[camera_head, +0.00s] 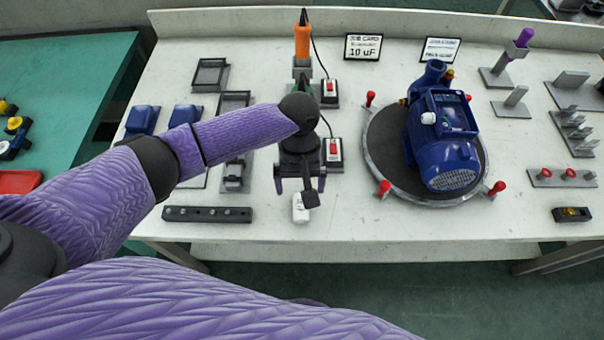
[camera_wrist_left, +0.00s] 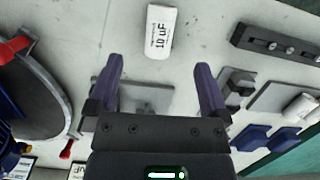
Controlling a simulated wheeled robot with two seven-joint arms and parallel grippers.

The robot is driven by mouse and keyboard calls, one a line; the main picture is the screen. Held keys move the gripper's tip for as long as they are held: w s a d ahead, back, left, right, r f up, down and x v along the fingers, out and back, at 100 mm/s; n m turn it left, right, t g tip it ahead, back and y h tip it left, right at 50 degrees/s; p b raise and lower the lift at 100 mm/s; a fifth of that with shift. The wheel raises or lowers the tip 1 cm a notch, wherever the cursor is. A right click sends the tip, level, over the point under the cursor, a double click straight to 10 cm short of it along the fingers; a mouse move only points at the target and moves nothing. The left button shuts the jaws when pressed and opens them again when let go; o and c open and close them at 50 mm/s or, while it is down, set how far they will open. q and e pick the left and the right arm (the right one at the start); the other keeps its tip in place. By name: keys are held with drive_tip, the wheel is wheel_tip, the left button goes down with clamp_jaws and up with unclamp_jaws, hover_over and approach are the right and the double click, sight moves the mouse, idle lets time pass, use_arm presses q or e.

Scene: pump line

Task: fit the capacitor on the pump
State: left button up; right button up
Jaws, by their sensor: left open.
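A white capacitor marked 10 uF (camera_wrist_left: 160,31) lies on the bench, and it also shows in the head view (camera_head: 300,212) near the front edge. My left gripper (camera_head: 300,187) is open and empty, pointing down over the bench by the capacitor. In the left wrist view the open fingers (camera_wrist_left: 158,72) are apart, with the capacitor beyond their tips and not between them. The blue pump (camera_head: 436,125) sits on a round dark turntable (camera_head: 387,150) to the right. My right gripper is not in view.
Red-knobbed posts (camera_head: 384,188) stand around the turntable. A dark bar (camera_head: 207,214) lies left of the capacitor. Another white cylinder (camera_wrist_left: 302,107) shows in the wrist view. An orange-handled tool (camera_head: 302,40) stands behind. A 10 uF card (camera_head: 362,46) stands at the back.

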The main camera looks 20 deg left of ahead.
sight(301, 204)
use_arm(q)
drive_tip(key=shift+s+d+f+b, duration=0.1)
drive_tip(key=shift+s+f+b, duration=0.05)
drive_tip(key=shift+f+b, duration=0.75)
drive_tip(key=shift+s+f+b, duration=0.1)
drive_tip(key=shift+f+b, duration=0.75)
drive_tip(key=shift+f, duration=0.05)
drive_tip(key=shift+s+f, duration=0.1)
drive_tip(key=shift+f, duration=0.35)
drive_tip(key=shift+r+p, duration=0.2)
drive_tip(key=shift+p, duration=0.1)
drive_tip(key=shift+f, duration=0.1)
drive_tip(key=shift+p, duration=0.5)
drive_tip(key=shift+f, duration=0.2)
